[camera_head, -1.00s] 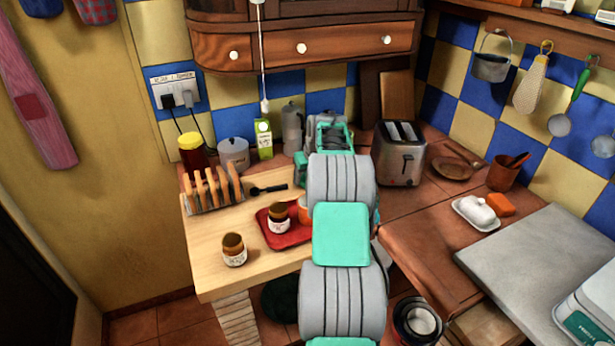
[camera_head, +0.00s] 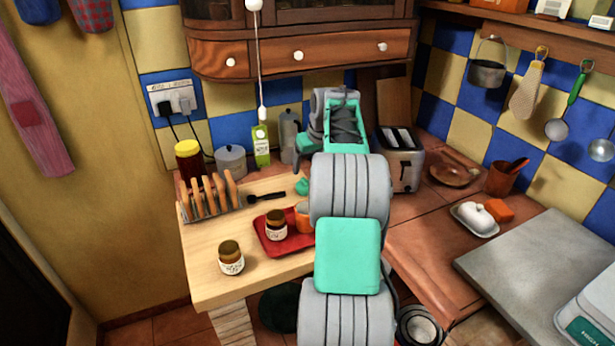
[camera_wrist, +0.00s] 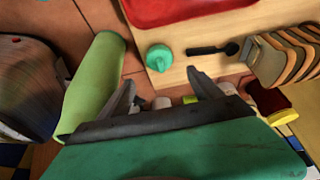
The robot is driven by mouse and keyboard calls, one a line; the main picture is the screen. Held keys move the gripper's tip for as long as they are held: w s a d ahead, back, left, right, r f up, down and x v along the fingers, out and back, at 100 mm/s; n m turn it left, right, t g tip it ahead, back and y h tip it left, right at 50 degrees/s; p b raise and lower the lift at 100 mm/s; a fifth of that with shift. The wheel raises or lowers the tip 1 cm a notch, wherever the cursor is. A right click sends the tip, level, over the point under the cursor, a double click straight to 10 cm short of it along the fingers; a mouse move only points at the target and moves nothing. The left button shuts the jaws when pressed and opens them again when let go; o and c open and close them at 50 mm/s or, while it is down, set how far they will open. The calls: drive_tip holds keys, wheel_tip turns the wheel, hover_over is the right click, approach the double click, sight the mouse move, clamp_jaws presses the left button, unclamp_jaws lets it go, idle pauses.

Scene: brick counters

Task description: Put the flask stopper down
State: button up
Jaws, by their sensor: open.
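The teal round flask stopper (camera_head: 302,186) rests on the pale wooden board, near its back right edge. In the wrist view the stopper (camera_wrist: 159,58) lies beyond and between my fingertips, apart from both. My gripper (camera_wrist: 159,79) is open and empty, with its two dark fingers spread. A pale green cylinder (camera_wrist: 95,88), which looks like the flask, stands on the tiled counter left of the fingers in the wrist view. My arm hides it in the head view.
Beside the stopper are a black spoon (camera_head: 267,197), a toast rack (camera_head: 208,204), and a red tray (camera_head: 272,246) with a jar and orange cup. A toaster (camera_head: 405,160) stands right of my arm. A carton (camera_head: 261,146) and pots stand behind the board.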

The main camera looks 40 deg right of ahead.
drive_tip(key=s+a+r, duration=0.1)
drive_tip(key=s+a, duration=0.1)
drive_tip(key=a, duration=0.8)
drive_tip(key=s+a+r+n, duration=0.1)
drive_tip(key=s+a, duration=0.2)
drive_tip(key=a, duration=0.7)
drive_tip(key=s+a+r+n+y, duration=0.1)
drive_tip(key=s+a, duration=0.1)
drive_tip(key=a, duration=0.8)
drive_tip(key=shift+s+a+r, duration=0.1)
drive_tip(key=shift+s+a, duration=0.15)
drive_tip(key=shift+s, duration=0.05)
drive_tip(key=s+a+f, duration=0.3)
drive_tip(key=s+a, duration=0.2)
drive_tip(key=s, duration=0.2)
drive_tip(key=s+a+f+n+g, duration=0.1)
drive_tip(key=s+a+f, duration=0.3)
drive_tip(key=s, duration=0.3)
drive_tip(key=shift+s+a+f, duration=0.2)
drive_tip(key=shift+s+a, duration=0.2)
drive_tip(key=shift+a, duration=0.35)
drive_tip(key=shift+d, duration=0.1)
